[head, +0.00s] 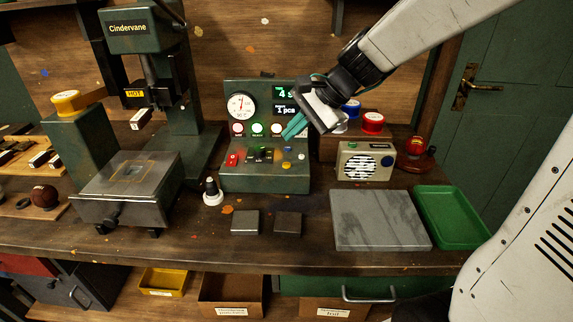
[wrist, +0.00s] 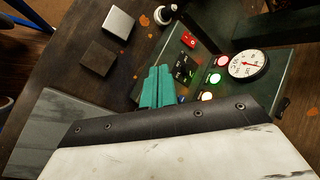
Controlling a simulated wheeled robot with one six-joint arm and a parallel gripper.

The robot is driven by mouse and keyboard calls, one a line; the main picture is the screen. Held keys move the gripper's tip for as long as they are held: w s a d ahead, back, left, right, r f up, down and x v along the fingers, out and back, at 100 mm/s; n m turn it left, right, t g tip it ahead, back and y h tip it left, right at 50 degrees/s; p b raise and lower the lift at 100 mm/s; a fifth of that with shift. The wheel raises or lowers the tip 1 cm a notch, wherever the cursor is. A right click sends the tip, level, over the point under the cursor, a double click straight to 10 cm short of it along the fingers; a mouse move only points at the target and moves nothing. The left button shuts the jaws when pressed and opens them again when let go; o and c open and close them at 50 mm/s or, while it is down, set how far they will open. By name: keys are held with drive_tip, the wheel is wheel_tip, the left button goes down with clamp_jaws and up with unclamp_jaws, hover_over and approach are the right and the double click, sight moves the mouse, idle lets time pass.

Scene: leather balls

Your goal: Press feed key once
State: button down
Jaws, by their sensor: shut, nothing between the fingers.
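The green control console (head: 240,184) stands mid-bench, with a sloped key panel and an upright back. The panel carries a red key (head: 232,159), a dark key block (head: 260,155) and small yellow and pale knobs at the right. I cannot read which one is the feed key. My gripper (head: 287,135) has its teal fingers closed together and empty, in front of the console's right side. In the wrist view the closed fingers (wrist: 158,72) point toward the panel, where the red key (wrist: 189,40) and dark key block (wrist: 184,69) show. The fingers hide part of the panel.
A press (head: 178,130) and a steel-topped block (head: 128,182) stand left. A knob-topped stamp (head: 212,192) and two small plates lie before the console. A radio (head: 367,162), a grey slab (head: 378,220) and a green tray (head: 450,218) are right.

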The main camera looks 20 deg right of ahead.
sight(287, 165)
drive_tip(key=w+d+f+m+t, duration=0.1)
drive_tip(key=w+m, duration=0.3)
drive_tip(key=w, duration=0.4)
drive_tip(key=shift+d+f+m+t, duration=0.4)
drive_tip(key=shift+d+f, duration=0.4)
drive_tip(key=shift+d, duration=0.05)
drive_tip(key=shift+f, duration=4.45)
drive_tip(key=shift+f, duration=0.1)
drive_tip(key=shift+f, duration=0.3)
drive_tip(key=shift+f, duration=0.4)
drive_tip(key=shift+r, duration=0.85)
